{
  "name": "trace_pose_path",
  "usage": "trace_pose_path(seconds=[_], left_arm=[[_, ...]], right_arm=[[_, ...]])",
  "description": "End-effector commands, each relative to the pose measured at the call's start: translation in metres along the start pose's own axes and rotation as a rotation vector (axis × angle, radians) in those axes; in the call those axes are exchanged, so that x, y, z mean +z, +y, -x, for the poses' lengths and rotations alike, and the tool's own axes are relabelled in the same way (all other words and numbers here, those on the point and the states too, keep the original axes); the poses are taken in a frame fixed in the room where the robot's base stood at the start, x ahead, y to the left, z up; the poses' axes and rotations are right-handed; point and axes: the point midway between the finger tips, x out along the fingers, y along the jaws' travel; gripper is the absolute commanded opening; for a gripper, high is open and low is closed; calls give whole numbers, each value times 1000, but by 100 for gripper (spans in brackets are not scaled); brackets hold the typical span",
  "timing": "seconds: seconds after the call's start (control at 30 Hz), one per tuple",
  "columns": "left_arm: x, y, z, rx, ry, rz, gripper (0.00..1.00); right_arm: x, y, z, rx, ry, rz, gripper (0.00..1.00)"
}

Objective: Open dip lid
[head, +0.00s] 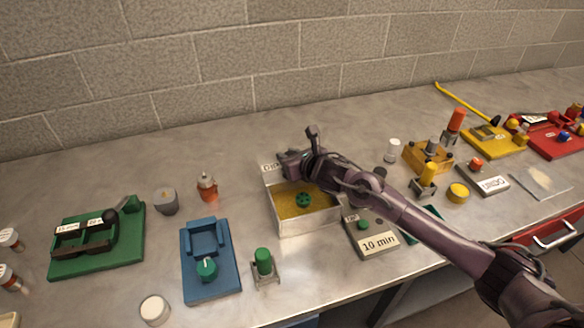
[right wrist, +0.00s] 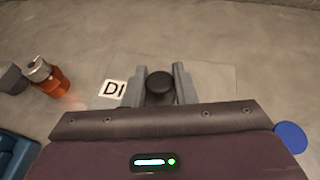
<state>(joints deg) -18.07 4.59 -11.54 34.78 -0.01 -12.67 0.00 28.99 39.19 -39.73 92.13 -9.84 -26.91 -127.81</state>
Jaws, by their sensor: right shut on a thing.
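The dip box (head: 309,216) is a pale box with yellowish-brown contents and a green round part (head: 303,200) inside, in the middle of the bench in the head view. Its lid (head: 271,170), marked with letters starting "D", stands at the box's back edge, partly hidden by my right gripper. The letters also show on the lid in the right wrist view (right wrist: 112,90). My right gripper (head: 288,161) is at the lid, shut on its black knob (right wrist: 159,87), which sits between the two fingers in the right wrist view. My left gripper is not in view.
A blue fixture (head: 209,245) and a green-capped stand (head: 264,264) are left of the box. An orange bottle (head: 207,186) stands behind. A "10 min" plate (head: 379,243) lies close right, under my right arm. Bare bench lies behind the box.

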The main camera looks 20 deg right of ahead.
Motion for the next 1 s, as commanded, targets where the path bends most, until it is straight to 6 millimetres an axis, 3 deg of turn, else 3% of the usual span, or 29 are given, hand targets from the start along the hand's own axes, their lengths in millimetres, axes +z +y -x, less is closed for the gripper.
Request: trace_pose_path(seconds=[0.23,0.27,0.43,0.77,1.0], left_arm=[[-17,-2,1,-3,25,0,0],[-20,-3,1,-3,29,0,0],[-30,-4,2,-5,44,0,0],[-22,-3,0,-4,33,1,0],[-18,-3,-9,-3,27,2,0]], right_arm=[[-2,0,0,0,6,-1,0],[-2,0,0,0,5,-1,26],[-2,0,0,0,5,-1,46],[-2,0,3,0,4,0,46],[-5,-1,34,0,6,4,46]])
